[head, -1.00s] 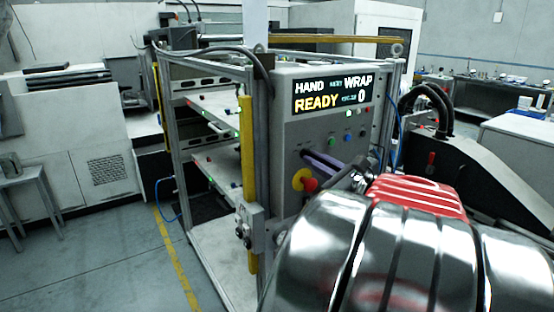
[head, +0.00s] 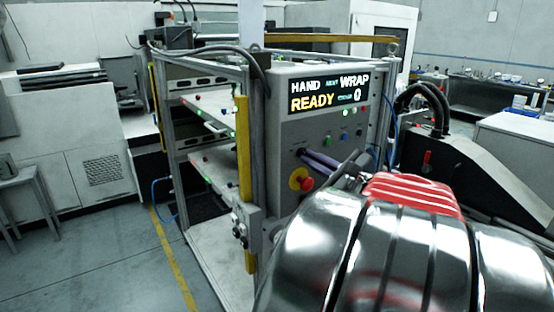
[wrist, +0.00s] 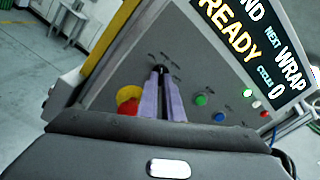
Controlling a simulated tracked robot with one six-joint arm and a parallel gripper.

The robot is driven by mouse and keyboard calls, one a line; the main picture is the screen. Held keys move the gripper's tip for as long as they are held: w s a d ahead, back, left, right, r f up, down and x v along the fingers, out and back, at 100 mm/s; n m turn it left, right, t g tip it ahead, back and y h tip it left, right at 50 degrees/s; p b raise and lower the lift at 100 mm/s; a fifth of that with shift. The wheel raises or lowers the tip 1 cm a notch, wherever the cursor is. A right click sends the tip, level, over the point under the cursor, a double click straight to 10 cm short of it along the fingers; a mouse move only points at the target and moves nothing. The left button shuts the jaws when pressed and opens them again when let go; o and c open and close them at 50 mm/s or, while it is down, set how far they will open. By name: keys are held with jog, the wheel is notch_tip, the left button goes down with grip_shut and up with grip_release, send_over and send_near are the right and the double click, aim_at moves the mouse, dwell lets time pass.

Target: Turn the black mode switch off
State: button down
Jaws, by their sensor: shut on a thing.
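The control panel (head: 291,140) is a grey upright face with a lit display reading HAND, NEXT WRAP, READY and 0. My gripper (wrist: 160,74) has two purple fingers reaching to the panel in the wrist view. They are closed around the small black mode switch (wrist: 162,67), which is mostly hidden between their tips. In the head view, the purple fingers (head: 302,153) meet the panel above the red and yellow stop button. The switch's exact angle and its printed labels are too small to read.
The red stop button on its yellow base (head: 301,180) is just below my fingers. A yellow post (head: 244,150) stands left of the panel.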

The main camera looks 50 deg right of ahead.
jog(key=shift+r+n, duration=0.15)
jog(key=shift+n, duration=3.35)
jog(key=shift+a, duration=0.1)
jog(key=c, duration=1.9)
grip_release()
jog(key=shift+s, duration=0.1)
jog(key=v, duration=1.3)
jog(key=shift+s, duration=0.35)
